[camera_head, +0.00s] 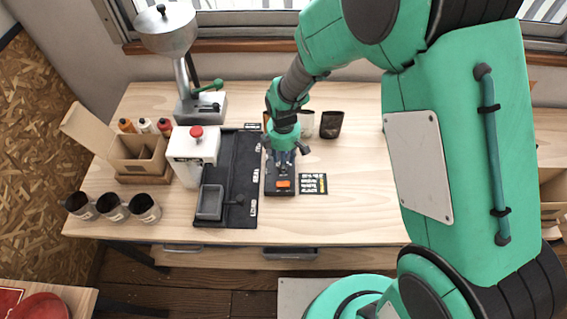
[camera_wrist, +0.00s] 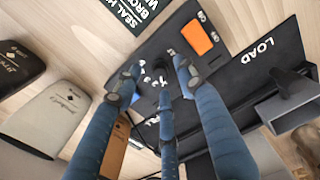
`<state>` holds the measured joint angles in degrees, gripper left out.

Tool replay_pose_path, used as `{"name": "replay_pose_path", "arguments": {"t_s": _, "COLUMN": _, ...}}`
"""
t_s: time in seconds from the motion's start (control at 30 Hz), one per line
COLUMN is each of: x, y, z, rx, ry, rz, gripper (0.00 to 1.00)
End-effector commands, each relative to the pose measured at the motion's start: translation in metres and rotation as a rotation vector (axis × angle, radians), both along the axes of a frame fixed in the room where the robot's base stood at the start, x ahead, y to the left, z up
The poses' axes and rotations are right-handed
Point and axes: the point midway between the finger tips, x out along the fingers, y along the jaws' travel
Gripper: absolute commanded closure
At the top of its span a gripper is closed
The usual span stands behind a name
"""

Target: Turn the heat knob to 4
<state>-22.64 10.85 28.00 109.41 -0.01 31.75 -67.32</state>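The black control box (camera_head: 279,189) lies on the bench, with an orange switch (camera_head: 283,184) near its front end. In the wrist view the box top (camera_wrist: 180,18) shows the orange switch (camera_wrist: 196,37) and white dial digits (camera_wrist: 160,78). My gripper (camera_head: 283,168) points down over the rear part of this box. In the wrist view its three blue fingers (camera_wrist: 158,84) are spread apart around the dial digits.
A black card (camera_head: 313,184) with writing lies right of the box; in the wrist view (camera_wrist: 125,8) it partly reads "SEAL". A dark mat (camera_head: 240,170) with a grey tray (camera_head: 210,202) lies left. Bags (camera_head: 331,124) stand behind. The bench front right is clear.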

Motion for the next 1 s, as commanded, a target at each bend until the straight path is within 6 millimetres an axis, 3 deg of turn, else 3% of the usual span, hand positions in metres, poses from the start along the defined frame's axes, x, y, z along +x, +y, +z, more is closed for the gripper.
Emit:
{"name": "replay_pose_path", "arguments": {"t_s": 0.2, "x": 0.0000, "y": 0.0000, "z": -0.0136, "rx": 0.000, "ry": 0.000, "rz": 0.000, "gripper": 0.60}}
{"name": "replay_pose_path", "arguments": {"t_s": 0.53, "x": 0.0001, "y": 0.0000, "z": -0.0150, "rx": 0.000, "ry": 0.000, "rz": 0.000, "gripper": 0.60}}
{"name": "replay_pose_path", "arguments": {"t_s": 0.73, "x": 0.0001, "y": 0.0000, "z": -0.0149, "rx": 0.000, "ry": 0.000, "rz": 0.000, "gripper": 0.98}}
{"name": "replay_pose_path", "arguments": {"t_s": 1.0, "x": 0.0001, "y": -0.0001, "z": -0.0148, "rx": 0.000, "ry": 0.000, "rz": -0.007, "gripper": 1.00}}
